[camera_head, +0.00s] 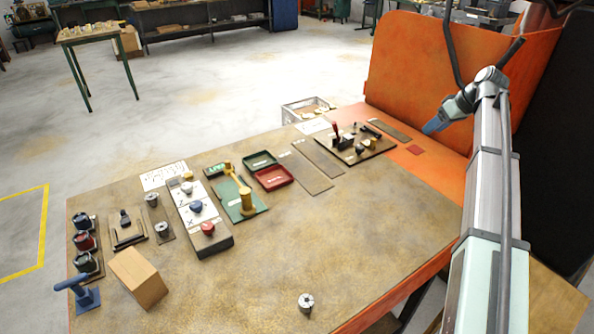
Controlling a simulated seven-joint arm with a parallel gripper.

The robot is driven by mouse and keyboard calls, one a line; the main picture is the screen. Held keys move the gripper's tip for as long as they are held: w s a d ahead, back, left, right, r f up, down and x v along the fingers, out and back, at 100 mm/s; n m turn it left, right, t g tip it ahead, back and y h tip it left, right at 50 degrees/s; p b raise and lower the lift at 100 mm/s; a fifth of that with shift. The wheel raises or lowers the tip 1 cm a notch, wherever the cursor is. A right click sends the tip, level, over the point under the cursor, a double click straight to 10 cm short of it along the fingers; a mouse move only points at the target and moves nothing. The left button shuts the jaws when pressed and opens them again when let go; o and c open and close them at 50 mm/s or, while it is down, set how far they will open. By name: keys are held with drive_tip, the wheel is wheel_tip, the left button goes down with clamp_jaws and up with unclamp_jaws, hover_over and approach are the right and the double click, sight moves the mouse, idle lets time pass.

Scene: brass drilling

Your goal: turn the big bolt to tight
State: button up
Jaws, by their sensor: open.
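I cannot tell for certain which thing is the big bolt. A small round silver piece (306,302) stands alone near the table's front edge. Two similar silver pieces, one farther back (151,199) and one nearer (162,229), stand on a dark strip at the left. A dark board at the back right carries a red-handled fixture (336,133) and small knobs, too small to make out. My gripper (432,127), blue at its end, hangs above the table's back right, in front of the orange panel and apart from these things. Its fingers are too small to tell apart.
A control box (215,243) with white, blue and red knobs stands left of centre, beside a green stand with a yellow post (246,201). A green tray (259,161) and red tray (272,178) lie behind. A wooden block (138,278) stands front left. The table's middle is clear.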

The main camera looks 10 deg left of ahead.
drive_tip(key=a+r+n+g+y, duration=0.1)
drive_tip(key=a+r+n, duration=0.25)
drive_tip(key=a, duration=1.85)
drive_tip(key=s+a+f+g+h, duration=0.1)
drive_tip(key=s+a, duration=0.2)
drive_tip(key=a, duration=1)
drive_tip(key=s+a+f+g+h, duration=0.1)
drive_tip(key=s+a+g, duration=0.15)
drive_tip(key=a, duration=1.05)
drive_tip(key=m+h, duration=0.2)
drive_tip(key=h, duration=0.2)
hover_over(123, 213)
wheel_tip(123, 213, down, 4)
drive_tip(key=shift+t, duration=0.45)
drive_tip(key=f, duration=1.3)
drive_tip(key=shift+w+a+f, duration=0.2)
drive_tip(key=shift+a+f, duration=0.1)
drive_tip(key=shift+c, duration=0.3)
clamp_jaws()
